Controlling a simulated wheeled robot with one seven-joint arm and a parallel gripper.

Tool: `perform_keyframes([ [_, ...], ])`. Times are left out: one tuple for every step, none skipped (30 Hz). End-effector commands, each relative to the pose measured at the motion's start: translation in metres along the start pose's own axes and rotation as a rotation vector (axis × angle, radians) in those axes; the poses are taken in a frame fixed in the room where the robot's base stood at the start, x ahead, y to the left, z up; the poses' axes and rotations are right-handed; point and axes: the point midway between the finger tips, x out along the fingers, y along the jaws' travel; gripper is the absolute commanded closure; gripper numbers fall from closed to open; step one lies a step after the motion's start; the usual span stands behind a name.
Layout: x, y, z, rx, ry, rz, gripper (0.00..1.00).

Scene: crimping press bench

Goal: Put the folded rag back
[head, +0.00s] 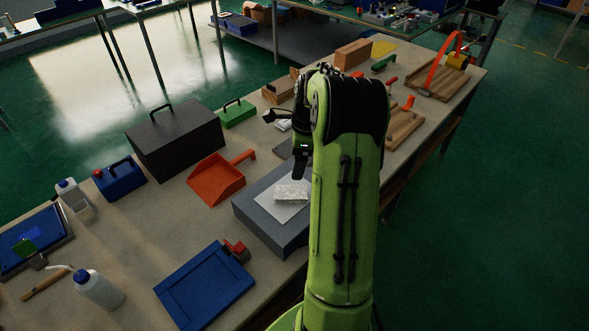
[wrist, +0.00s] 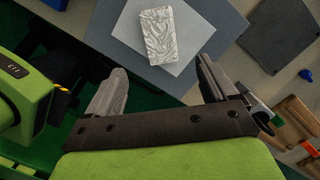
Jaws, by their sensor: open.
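The folded rag (head: 291,194) is a whitish, creased flat bundle. It lies on a pale grey square sheet (head: 272,211) on top of a grey-blue block (head: 262,228) near the front edge of the bench. In the wrist view the rag (wrist: 160,36) is whole and unobstructed, on the pale square (wrist: 122,24), ahead of the fingertips. My gripper (wrist: 161,70) is open and empty, its two fingers apart on either side below the rag in that picture. In the head view my gripper (head: 299,168) hangs above and behind the rag, partly hidden by my arm.
An orange dustpan (head: 217,181) and a dark toolbox (head: 175,138) stand left of the block. A blue tray (head: 205,287) and a white bottle (head: 99,290) are nearer the front left. A dark grey plate (wrist: 283,36) lies beside the block. Wooden boards (head: 402,125) are behind my arm.

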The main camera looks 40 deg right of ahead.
Motion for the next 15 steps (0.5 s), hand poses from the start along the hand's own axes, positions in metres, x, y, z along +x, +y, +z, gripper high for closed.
perform_keyframes([
  [-0.004,0.001,0.001,-0.006,0.001,-0.001,0.14],
  [-0.007,0.002,0.004,-0.021,0.002,-0.003,0.14],
  [-0.014,0.007,0.01,-0.063,0.008,-0.01,0.14],
  [-0.02,0.012,0.018,-0.114,0.015,-0.019,0.14],
  [-0.029,0.02,0.028,-0.183,0.024,-0.03,0.14],
  [-0.042,0.033,0.043,-0.298,0.038,-0.048,0.14],
  [-0.053,0.046,0.056,-0.4,0.052,-0.063,0.14],
  [-0.064,0.061,0.068,-0.508,0.066,-0.079,0.14],
  [-0.077,0.083,0.082,-0.657,0.086,-0.1,0.14],
  [-0.086,0.1,0.091,-0.771,0.1,-0.115,0.14],
  [-0.095,0.118,0.099,-0.887,0.114,-0.133,0.14],
  [-0.105,0.143,0.108,-1.043,0.135,-0.157,0.14],
  [-0.112,0.163,0.113,-1.163,0.15,-0.176,0.14],
  [-0.118,0.183,0.116,-1.285,0.166,-0.195,0.14],
  [-0.123,0.209,0.117,-1.447,0.187,-0.223,0.14],
])
